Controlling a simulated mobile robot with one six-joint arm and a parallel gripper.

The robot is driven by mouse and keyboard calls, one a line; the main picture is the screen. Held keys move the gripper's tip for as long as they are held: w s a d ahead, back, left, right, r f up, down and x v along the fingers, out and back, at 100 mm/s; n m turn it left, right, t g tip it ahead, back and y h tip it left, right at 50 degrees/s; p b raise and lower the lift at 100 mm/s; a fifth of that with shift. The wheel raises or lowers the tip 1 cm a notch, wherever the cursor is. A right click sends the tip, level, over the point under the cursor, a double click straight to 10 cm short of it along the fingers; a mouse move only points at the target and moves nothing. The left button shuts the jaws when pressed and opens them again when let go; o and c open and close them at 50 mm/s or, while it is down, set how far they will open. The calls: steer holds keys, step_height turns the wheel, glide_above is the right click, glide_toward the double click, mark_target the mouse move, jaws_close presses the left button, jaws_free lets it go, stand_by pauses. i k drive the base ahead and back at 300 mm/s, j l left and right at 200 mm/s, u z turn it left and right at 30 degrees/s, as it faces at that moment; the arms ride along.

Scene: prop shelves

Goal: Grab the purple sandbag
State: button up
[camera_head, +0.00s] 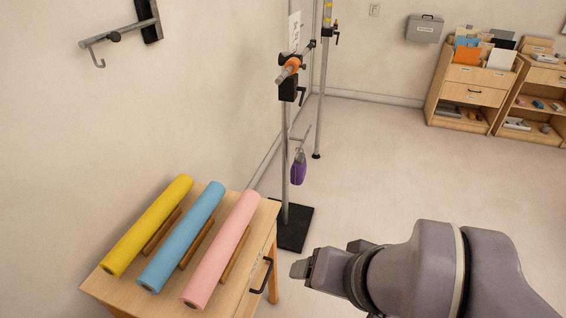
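The purple sandbag (298,169) hangs from a short side arm on a grey metal stand, clear of the floor. The stand (285,150) rises from a black square base (293,229). My gripper (298,268) is at the lower middle of the head view, pointing left. It is below the sandbag in the picture and apart from it. Its fingers are seen edge-on, so I cannot tell whether they are open or shut. I see nothing held in it.
A wooden table (262,232) with yellow, blue and pink rolls stands at lower left, close to my gripper; its handle (261,275) faces my gripper. A second pole (321,110) stands behind. Wooden shelves (470,95) are at the back right. The floor between is clear.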

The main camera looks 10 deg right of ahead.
mark_target(298, 169)
steer(key=i+l+u, duration=0.3)
steer(key=l, duration=0.15)
steer(key=i+l+u, duration=0.3)
steer(key=l, duration=0.25)
steer(key=i+l+u, duration=0.25)
steer(key=l, duration=0.3)
steer(key=l+u, duration=0.3)
steer(key=l, duration=0.3)
steer(key=i+l+u, duration=0.15)
steer(key=l+u, duration=0.15)
steer(key=l, duration=0.35)
steer(key=l+u, duration=0.3)
steer(key=l, duration=0.35)
steer(key=i+l+u, duration=0.2)
steer(key=l, duration=0.2)
steer(key=l+u, duration=0.15)
steer(key=l, duration=0.2)
steer(key=i, duration=0.2)
